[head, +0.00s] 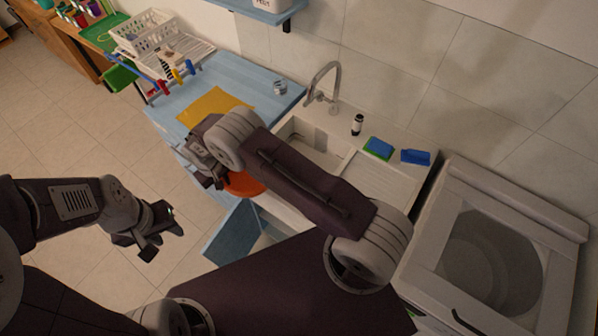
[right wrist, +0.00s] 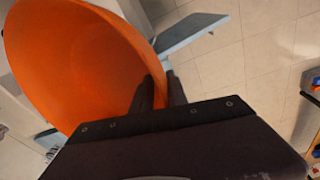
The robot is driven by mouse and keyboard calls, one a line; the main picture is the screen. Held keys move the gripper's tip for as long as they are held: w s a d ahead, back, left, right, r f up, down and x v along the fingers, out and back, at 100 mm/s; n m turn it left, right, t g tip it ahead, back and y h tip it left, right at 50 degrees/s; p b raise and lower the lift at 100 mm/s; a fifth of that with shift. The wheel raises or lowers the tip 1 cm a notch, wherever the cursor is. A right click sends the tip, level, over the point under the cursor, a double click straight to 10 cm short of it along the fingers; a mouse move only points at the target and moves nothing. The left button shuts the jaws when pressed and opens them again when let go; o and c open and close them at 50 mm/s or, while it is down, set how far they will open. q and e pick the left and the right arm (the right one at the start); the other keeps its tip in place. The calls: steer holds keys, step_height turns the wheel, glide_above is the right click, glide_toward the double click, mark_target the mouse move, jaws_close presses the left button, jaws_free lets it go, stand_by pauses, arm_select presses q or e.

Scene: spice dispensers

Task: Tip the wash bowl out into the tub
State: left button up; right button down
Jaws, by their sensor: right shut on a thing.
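The orange wash bowl (head: 243,184) hangs by the front edge of the sink counter in the head view, mostly hidden behind my right arm. In the right wrist view the bowl (right wrist: 75,65) fills the upper left, and the visible inside is plain orange. My right gripper (right wrist: 160,92) is shut on the bowl's rim. My left gripper (head: 165,242) is open and empty, over the floor to the left. A round grey tub (head: 490,262) sits inside the white machine at the right, well away from the bowl. I cannot tell the bowl's tilt.
A white sink (head: 318,142) with a tall tap (head: 322,82) lies behind my right arm. A dark bottle (head: 357,124) and blue and green sponges (head: 378,147) stand beside it. A yellow cloth (head: 213,104) and a dish rack (head: 170,62) are further left. A blue cabinet door (head: 232,232) hangs open below.

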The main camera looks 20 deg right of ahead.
steer(key=shift+a+f+h+b, duration=0.85)
steer(key=shift+f+b, duration=1.2)
steer(key=shift+b, duration=1.6)
steer(key=shift+h, duration=0.35)
step_height(320, 180, up, 5)
steer(key=shift+w+d+r+p, duration=0.1)
steer(key=shift+w+d+p, duration=0.05)
steer(key=shift+p, duration=0.85)
steer(key=shift+w, duration=0.1)
